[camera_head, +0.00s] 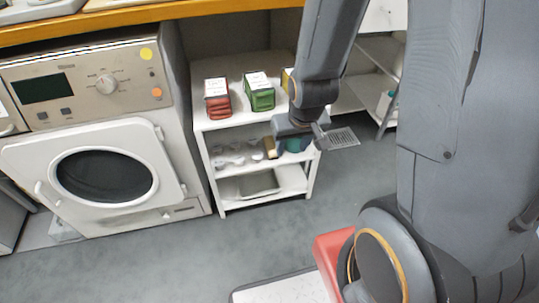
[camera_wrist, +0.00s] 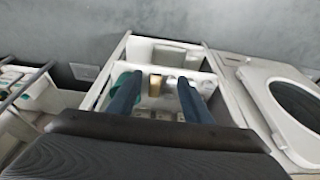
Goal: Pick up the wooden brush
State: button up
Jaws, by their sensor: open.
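A small tan-brown block-like thing, which looks like the wooden brush (camera_head: 270,147), is on the middle shelf of the white shelf unit (camera_head: 205,160). In the wrist view the tan thing (camera_wrist: 155,86) appears between the two dark blue fingers of my gripper (camera_wrist: 160,80). The fingers are apart with nothing held. Bristles are too small to make out. In the head view my gripper (camera_head: 318,138) is at the right front of the shelf unit, and my arm hides part of the unit.
A teal round thing (camera_wrist: 118,88) is left of the tan thing in the wrist view. Several pale small items (camera_head: 232,157) share the shelf. Red (camera_head: 217,99) and green (camera_head: 259,92) stacks are on top. A washing machine (camera_head: 100,140) stands left; floor in front is clear.

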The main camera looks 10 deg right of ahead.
jog(key=w+f+t+b, duration=0.1)
jog(key=w+f+b, duration=0.4)
jog(key=f, duration=0.4)
jog(key=w+f+t+b, duration=0.1)
jog(key=w+f+b, duration=0.1)
jog(key=f+b, duration=0.55)
jog(key=b, duration=0.4)
send_near(272, 147)
jog(key=x, duration=0.5)
jog(key=shift+w+f, duration=0.1)
jog(key=b+x, duration=0.2)
jog(key=x, duration=0.3)
jog(key=shift+w+b, duration=0.1)
jog(key=shift+b, duration=0.3)
jog(key=c, duration=1)
jog(key=shift+o, duration=0.2)
jog(key=shift+s+r+p, duration=0.35)
jog(key=shift+r+p, duration=0.05)
jog(key=shift+r, duration=0.05)
jog(key=s+r+p, duration=0.7)
jog(key=s+p, duration=0.1)
jog(key=s, duration=0.5)
jog(key=shift+s, duration=0.15)
